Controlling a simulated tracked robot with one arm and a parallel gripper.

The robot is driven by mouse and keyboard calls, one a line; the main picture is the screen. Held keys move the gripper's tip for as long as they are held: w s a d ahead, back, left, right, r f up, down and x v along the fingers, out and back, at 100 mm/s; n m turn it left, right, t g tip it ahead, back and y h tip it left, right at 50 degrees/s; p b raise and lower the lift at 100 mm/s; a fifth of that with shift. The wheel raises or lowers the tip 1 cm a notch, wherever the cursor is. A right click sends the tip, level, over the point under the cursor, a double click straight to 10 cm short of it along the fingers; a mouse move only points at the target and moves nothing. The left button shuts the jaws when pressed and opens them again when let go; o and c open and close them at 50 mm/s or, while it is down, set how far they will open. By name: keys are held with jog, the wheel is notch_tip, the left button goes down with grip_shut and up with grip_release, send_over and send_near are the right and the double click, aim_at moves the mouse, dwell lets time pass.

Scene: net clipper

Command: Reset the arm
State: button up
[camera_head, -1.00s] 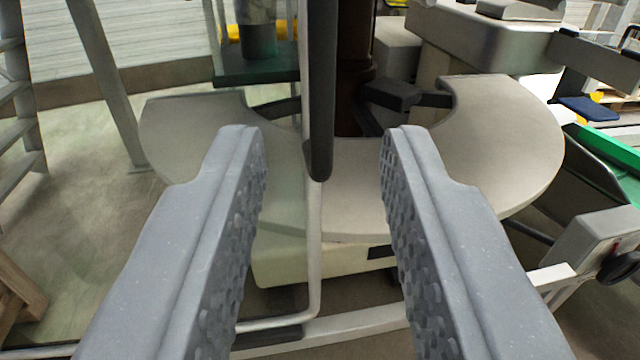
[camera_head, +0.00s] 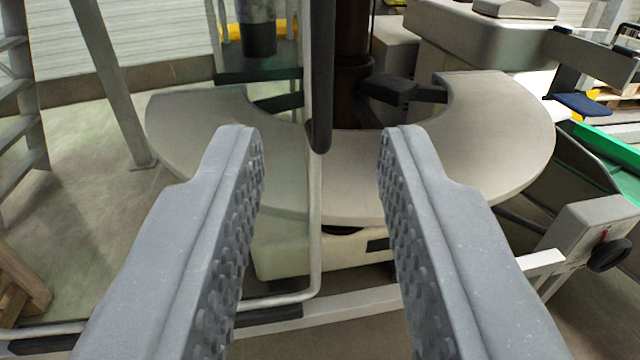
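My gripper (camera_head: 320,140) is open, with its two grey, knobbly-faced fingers wide apart and nothing between them. It points at the net clipper machine, whose curved grey table (camera_head: 480,150) lies beyond the fingertips. A clear guard panel with a dark vertical handle (camera_head: 321,80) stands between the fingers in the picture, in front of the table's middle. The fingers appear apart from it, but the exact distance is hard to tell.
A dark column (camera_head: 352,70) rises behind the table. A grey ladder (camera_head: 22,110) stands at the left, with a wooden pallet (camera_head: 18,285) below it. A green conveyor (camera_head: 605,150) and a grey box with a black knob (camera_head: 590,240) are at the right. Floor shows at left.

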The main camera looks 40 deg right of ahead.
jog(key=shift+r, duration=0.1)
jog(key=w+a+r+n+t+y, duration=0.1)
jog(key=w+a+r+n+y, duration=0.15)
jog(key=a+r, duration=0.6)
jog(key=w+a+r+n+y, duration=0.1)
jog(key=w+a+r+y, duration=0.25)
jog(key=a+r, duration=0.55)
jog(key=s+a+r+n+y, duration=0.1)
jog(key=s+a+r+y, duration=0.1)
jog(key=s+a+r, duration=0.4)
jog(key=s+a+r+n+y, duration=0.2)
jog(key=s+a+r, duration=0.4)
jog(key=r, duration=0.5)
jog(key=shift+s+a, duration=0.15)
jog(key=shift+a, duration=0.8)
jog(key=shift+n, duration=0.25)
